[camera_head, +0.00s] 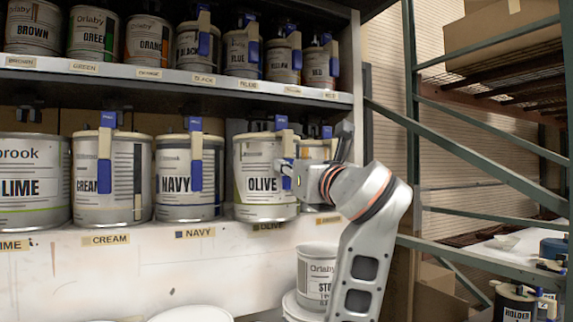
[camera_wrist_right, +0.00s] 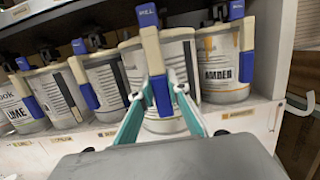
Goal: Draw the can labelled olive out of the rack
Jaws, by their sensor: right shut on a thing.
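The can labelled olive (camera_head: 258,185) is in the lower row of the rack, at the shelf's front edge, between the navy can and the amber can. It looks upright; I cannot tell whether its base is off the shelf. My right gripper (camera_head: 286,172) reaches it from the right. In the right wrist view, its teal fingers (camera_wrist_right: 163,90) are closed on the blue and cream handle (camera_wrist_right: 161,97) on the can's front. The can (camera_wrist_right: 180,65) shows behind the handle. My left gripper is not in view.
The navy can (camera_head: 172,175), cream can (camera_head: 123,178) and lime can (camera_head: 30,180) stand to the left. The amber can (camera_wrist_right: 222,65) stands close on the right. An upper shelf (camera_head: 180,76) with more cans runs above. A white can (camera_head: 317,265) stands below, near my right arm.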

